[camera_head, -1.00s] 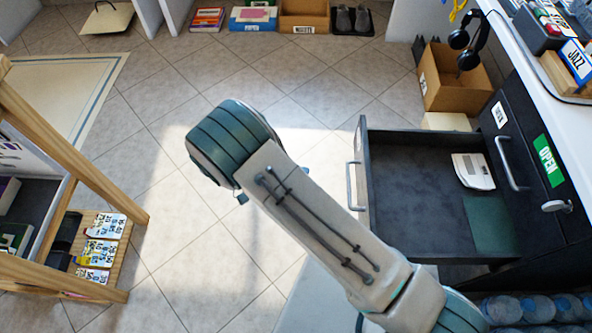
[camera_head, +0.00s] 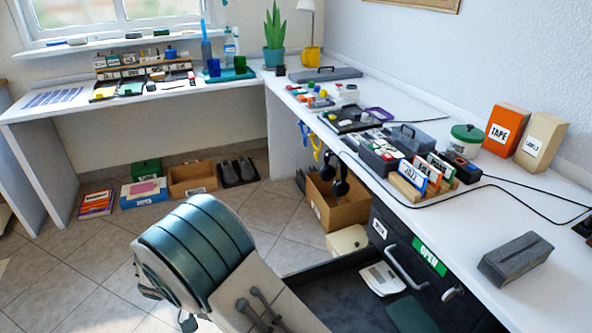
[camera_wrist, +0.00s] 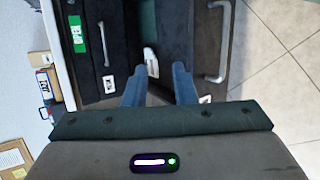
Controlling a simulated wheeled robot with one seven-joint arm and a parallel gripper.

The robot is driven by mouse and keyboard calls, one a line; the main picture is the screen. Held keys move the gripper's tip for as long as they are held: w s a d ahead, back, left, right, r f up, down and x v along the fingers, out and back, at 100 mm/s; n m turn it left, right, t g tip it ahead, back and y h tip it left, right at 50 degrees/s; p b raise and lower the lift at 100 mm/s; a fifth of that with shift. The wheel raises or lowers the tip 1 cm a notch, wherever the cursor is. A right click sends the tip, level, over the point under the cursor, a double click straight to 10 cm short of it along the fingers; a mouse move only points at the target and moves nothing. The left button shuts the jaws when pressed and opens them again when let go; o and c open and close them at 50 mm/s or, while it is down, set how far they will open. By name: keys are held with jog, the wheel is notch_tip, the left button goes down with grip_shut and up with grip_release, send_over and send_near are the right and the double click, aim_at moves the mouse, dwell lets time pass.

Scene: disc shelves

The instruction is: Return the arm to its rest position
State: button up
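My arm (camera_head: 215,262) shows at the bottom of the head view, bent at a teal-banded joint over the floor beside the open drawer. My gripper is out of the head view. In the wrist view my gripper (camera_wrist: 160,80) has its two blue fingers apart, with nothing between them. Beyond the fingers the open dark drawer (camera_head: 335,288) shows, with a white device (camera_head: 382,279) and a flat green piece (camera_head: 412,314) inside. The drawer also shows in the wrist view (camera_wrist: 172,35), well apart from the fingertips.
A white counter (camera_head: 500,215) runs along the right wall above the drawer, with a grey box (camera_head: 515,258) near its edge. A cardboard box (camera_head: 336,205) stands on the floor by the cabinet. The tiled floor (camera_head: 75,270) on the left is clear.

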jog(key=d+r+m+g+y+p, duration=0.1)
jog(key=d+r+y+p, duration=0.45)
jog(key=r, duration=0.65)
jog(key=d+r+m+g+y+p, duration=0.1)
jog(key=d+r+y+p, duration=0.1)
jog(key=d+r+p, duration=0.65)
jog(key=s+d+r+t+y+p, duration=0.1)
jog(key=s+d+r+p, duration=0.1)
jog(key=r, duration=0.5)
jog(key=s+d+r+m+t+y+p, duration=0.1)
jog(key=s+d+r+y+p, duration=0.1)
jog(key=r, duration=0.5)
jog(key=s+d+r+t+y+p, duration=0.1)
jog(key=s+d+r+t+p, duration=0.1)
jog(key=d+r+p, duration=0.3)
jog(key=shift+s+d+r, duration=0.7)
jog(key=shift+d+r, duration=0.2)
jog(key=shift+d, duration=0.35)
